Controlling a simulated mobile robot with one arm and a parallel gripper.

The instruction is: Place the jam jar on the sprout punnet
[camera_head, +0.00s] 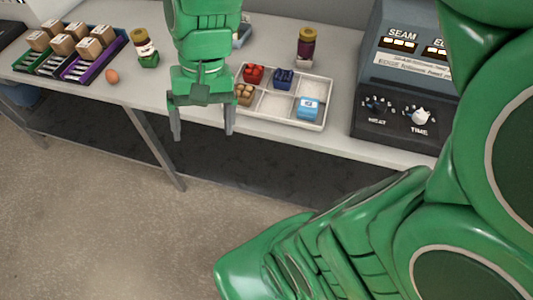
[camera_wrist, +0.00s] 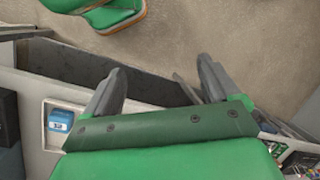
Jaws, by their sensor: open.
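My gripper (camera_head: 203,134) is open and empty, pointing down in front of the table's front edge. In the wrist view its two fingers (camera_wrist: 160,76) are spread over the gap between table and floor. A jar with a yellow lid, white label and dark red contents (camera_head: 142,41) is on the table left of my arm. A small green container (camera_head: 149,61), perhaps the sprout punnet, is at its base; I cannot tell whether the jar is on it or behind it. Another dark red jar with a yellow band (camera_head: 306,47) stands behind the white tray.
The white divided tray (camera_head: 285,119) holds small red, dark blue, tan and light blue items. A brown egg (camera_head: 112,76) lies near the left jar. Green and purple racks of boxes (camera_head: 105,62) are at left. A grey sealing machine (camera_head: 402,125) stands at right.

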